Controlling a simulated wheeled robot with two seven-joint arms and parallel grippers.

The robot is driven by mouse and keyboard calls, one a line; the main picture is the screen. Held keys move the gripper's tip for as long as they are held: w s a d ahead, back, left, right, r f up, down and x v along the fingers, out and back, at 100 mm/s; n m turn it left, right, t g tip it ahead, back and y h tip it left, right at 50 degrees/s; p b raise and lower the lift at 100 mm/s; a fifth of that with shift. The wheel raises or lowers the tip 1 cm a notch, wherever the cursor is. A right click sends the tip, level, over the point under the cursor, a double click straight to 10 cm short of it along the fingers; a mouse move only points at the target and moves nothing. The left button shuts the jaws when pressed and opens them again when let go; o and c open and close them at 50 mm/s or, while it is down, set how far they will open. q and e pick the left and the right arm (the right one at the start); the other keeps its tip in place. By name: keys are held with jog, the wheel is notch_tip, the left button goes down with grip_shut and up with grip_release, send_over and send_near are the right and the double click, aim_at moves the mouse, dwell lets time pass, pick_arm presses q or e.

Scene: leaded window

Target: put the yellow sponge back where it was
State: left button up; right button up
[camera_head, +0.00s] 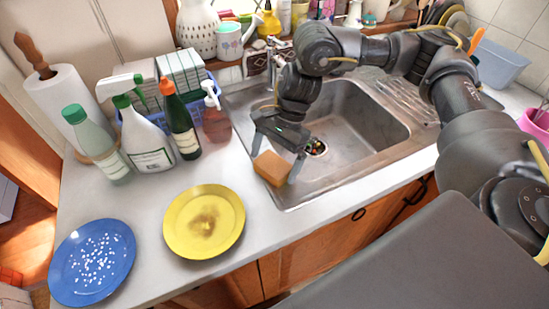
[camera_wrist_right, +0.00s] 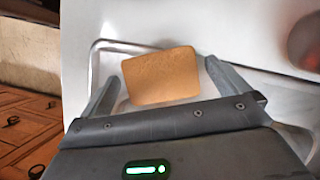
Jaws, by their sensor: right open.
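The yellow sponge (camera_head: 271,168) shows as an orange-tan block at the front left corner of the sink. It also shows in the right wrist view (camera_wrist_right: 160,76). My right gripper (camera_head: 274,169) is over it, with its fingers apart on either side of the sponge. In the right wrist view my right gripper (camera_wrist_right: 160,85) is open, with a gap between the sponge and the left finger; the right finger is close to the sponge's edge. I cannot tell whether the sponge rests on the rim. My left gripper is not in view.
A yellow plate (camera_head: 204,222) with a brown stain and a blue plate (camera_head: 92,262) with white bits lie on the counter at left. Bottles, a soap dispenser (camera_head: 215,115) and a paper roll (camera_head: 68,105) stand behind. The metal sink (camera_head: 350,125) lies under my right arm.

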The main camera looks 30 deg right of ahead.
jog(key=shift+r, duration=0.25)
jog(key=shift+w+d+r, duration=0.15)
jog(key=shift+r, duration=0.05)
jog(key=b+v, duration=0.1)
jog(key=v, duration=1)
jog(key=shift+r, duration=0.2)
